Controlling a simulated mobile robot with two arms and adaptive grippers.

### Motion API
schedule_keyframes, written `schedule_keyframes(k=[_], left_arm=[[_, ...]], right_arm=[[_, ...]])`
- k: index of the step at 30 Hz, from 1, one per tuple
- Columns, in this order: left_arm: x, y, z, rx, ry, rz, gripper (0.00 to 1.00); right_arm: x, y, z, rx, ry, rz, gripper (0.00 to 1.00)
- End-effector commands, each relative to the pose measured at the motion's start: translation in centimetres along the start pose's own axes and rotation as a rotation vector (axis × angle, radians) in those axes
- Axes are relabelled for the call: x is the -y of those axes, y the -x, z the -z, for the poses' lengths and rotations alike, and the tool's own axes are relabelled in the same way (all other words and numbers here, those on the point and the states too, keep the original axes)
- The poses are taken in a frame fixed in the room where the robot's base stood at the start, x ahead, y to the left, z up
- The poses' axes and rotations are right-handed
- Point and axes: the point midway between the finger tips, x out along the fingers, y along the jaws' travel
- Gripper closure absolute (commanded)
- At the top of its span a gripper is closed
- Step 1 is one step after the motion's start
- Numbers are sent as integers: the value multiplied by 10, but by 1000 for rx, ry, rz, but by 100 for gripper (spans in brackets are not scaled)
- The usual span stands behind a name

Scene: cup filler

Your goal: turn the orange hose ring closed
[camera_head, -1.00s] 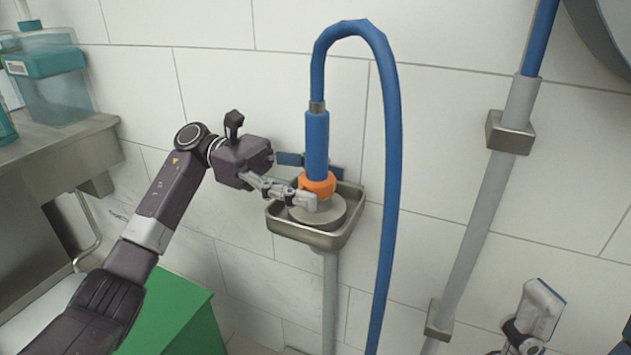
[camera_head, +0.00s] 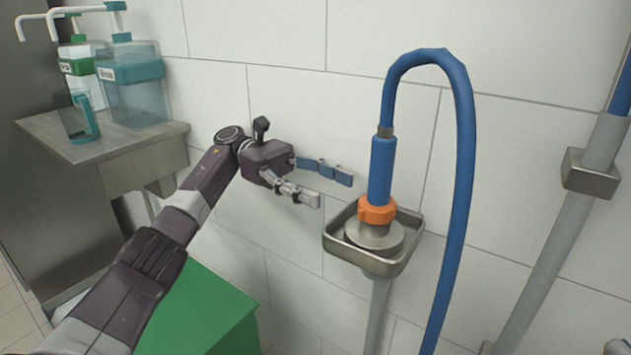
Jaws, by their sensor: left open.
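The orange hose ring (camera_head: 377,211) sits at the lower end of the blue hose's (camera_head: 382,165) thick nozzle. It is above a grey round base in a square metal tray (camera_head: 336,240) on the wall. My left gripper (camera_head: 335,190) is open and empty. It is to the left of the ring, apart from it, with its fingers pointing right toward the hose. At the bottom right edge a small grey piece (camera_head: 616,346) shows, probably part of my right gripper. Too little of it shows to tell its state.
A green box (camera_head: 200,310) stands below my left arm. The hose loops down at the right, beside a grey wall pipe (camera_head: 560,235).

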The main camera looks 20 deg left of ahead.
Motion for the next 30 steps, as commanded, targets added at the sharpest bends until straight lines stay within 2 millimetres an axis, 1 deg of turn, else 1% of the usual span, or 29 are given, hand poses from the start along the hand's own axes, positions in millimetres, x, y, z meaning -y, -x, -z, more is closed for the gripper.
schedule_keyframes(k=[3,10,30], left_arm=[[0,9,-1,-1,0,-4,44],[0,18,-1,1,-2,-12,44],[0,19,0,1,-2,-12,44]], right_arm=[[0,0,0,0,0,0,25],[0,0,0,0,0,0,25],[0,0,0,0,0,0,25]])
